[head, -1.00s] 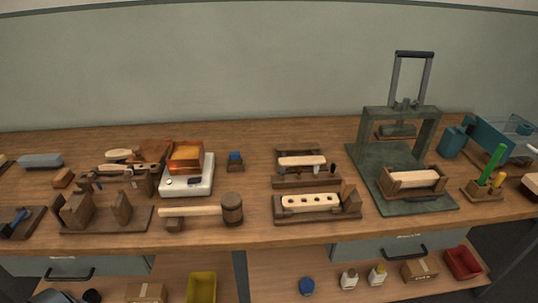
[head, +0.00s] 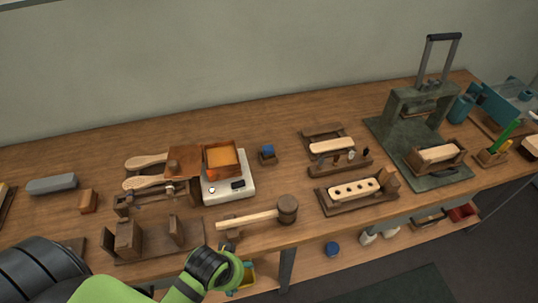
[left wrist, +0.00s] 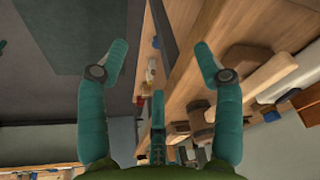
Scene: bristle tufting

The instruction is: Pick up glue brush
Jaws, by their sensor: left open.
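I cannot tell for certain which thing is the glue brush. Small upright tools (head: 352,154) stand in a wooden rack nearer the middle. My left gripper (head: 232,272) is low at the bench's front edge, below the mallet. In the left wrist view my left gripper (left wrist: 161,58) is open, with nothing between its teal fingers. My right gripper is not in view.
A wooden mallet (head: 286,210) lies near the front edge. A white scale (head: 242,190) with an orange tray stands behind it, and a green press (head: 400,120) stands at right. Wooden fixtures (head: 128,240) crowd the left. The bench's back strip is mostly clear.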

